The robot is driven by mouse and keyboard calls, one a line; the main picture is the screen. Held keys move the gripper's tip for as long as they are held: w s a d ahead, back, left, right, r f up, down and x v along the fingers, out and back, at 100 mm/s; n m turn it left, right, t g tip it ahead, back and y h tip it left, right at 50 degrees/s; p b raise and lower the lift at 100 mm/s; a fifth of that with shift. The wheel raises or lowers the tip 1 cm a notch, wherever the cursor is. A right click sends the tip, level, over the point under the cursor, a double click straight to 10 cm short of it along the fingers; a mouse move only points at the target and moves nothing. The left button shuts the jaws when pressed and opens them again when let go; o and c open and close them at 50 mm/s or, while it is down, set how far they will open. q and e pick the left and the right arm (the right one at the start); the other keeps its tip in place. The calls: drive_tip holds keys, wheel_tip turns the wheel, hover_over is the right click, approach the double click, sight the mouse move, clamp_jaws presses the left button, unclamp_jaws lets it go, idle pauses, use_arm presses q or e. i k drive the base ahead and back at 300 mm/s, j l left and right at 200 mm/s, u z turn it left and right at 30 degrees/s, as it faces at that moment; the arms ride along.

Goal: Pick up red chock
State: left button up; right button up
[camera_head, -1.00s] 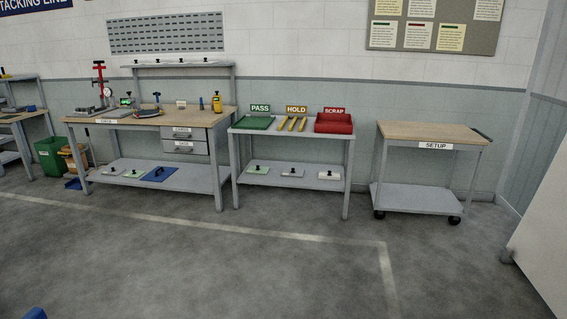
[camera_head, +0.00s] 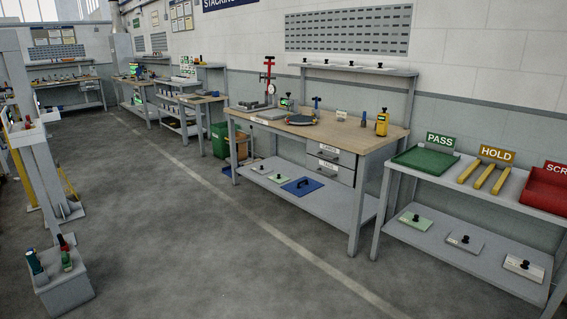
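I cannot make out a thing that is clearly the red chock. Small red parts show on a grey block (camera_head: 66,292) at the lower left, where a green item with a dark red top (camera_head: 65,253) stands beside a teal item (camera_head: 35,262). A small red spot also shows on the grey upright frame at the far left, too small to tell. Neither of my grippers is in view.
A workbench (camera_head: 370,138) with a red-handled fixture (camera_head: 268,80) stands at centre right. A rack with a green PASS tray (camera_head: 425,160), yellow HOLD rails (camera_head: 484,178) and a red SCRAP tray (camera_head: 545,190) stands at the right. The floor (camera_head: 190,250) between is clear.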

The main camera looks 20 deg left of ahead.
sight(63, 246)
drive_tip(key=i+j+u, duration=0.35)
drive_tip(key=i, duration=0.25)
drive_tip(key=i+u, duration=0.4)
drive_tip(key=i, duration=0.2)
drive_tip(key=i+l+u, duration=0.1)
drive_tip(key=i+u, duration=0.25)
drive_tip(key=i, duration=0.3)
drive_tip(key=i+l+u, duration=0.25)
drive_tip(key=i+u, duration=0.15)
drive_tip(key=i, duration=0.2)
drive_tip(key=i+j+u, duration=0.15)
drive_tip(key=i+u, duration=0.25)
drive_tip(key=i, duration=0.3)
drive_tip(key=i+u, duration=0.35)
drive_tip(key=i, duration=0.35)
drive_tip(key=i+l+u, duration=0.4)
drive_tip(key=i, duration=0.25)
drive_tip(key=i+j, duration=0.05)
drive_tip(key=j, duration=0.05)
